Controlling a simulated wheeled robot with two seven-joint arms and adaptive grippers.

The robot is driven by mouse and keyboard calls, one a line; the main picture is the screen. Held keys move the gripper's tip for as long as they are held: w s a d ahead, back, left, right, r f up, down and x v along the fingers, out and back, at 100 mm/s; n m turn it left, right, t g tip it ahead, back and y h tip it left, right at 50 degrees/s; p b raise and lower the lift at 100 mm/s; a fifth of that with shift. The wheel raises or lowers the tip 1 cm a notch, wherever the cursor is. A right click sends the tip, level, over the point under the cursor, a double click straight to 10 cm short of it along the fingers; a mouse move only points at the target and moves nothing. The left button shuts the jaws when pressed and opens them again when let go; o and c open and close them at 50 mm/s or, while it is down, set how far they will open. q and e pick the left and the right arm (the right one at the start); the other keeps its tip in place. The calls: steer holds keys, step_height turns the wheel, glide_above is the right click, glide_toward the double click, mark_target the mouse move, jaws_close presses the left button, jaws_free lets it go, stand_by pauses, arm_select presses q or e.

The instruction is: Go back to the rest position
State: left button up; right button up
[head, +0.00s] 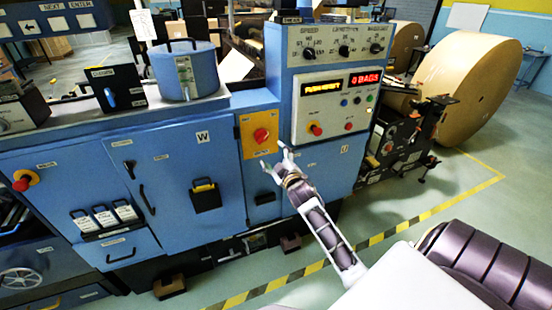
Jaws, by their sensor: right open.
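My right gripper (277,163) is open and empty. Its arm comes in from the lower right, and the fingers point up and left at the front of the blue machine (178,160). In the picture the fingertips lie just below the yellow panel with a red knob (261,136). I cannot tell how far the fingers are from the machine's face. My left gripper and arm do not show.
The control panel (338,103) has dials, lit displays and buttons. A blue pot (184,70) stands on the machine's top. A large kraft roll (468,92) is at the right. Yellow-black floor tape (410,221) runs before the machine, with open green floor beyond at right.

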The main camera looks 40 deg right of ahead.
steer(key=shift+s, duration=0.3)
steer(key=shift+m, duration=0.4)
stand_by(0.4)
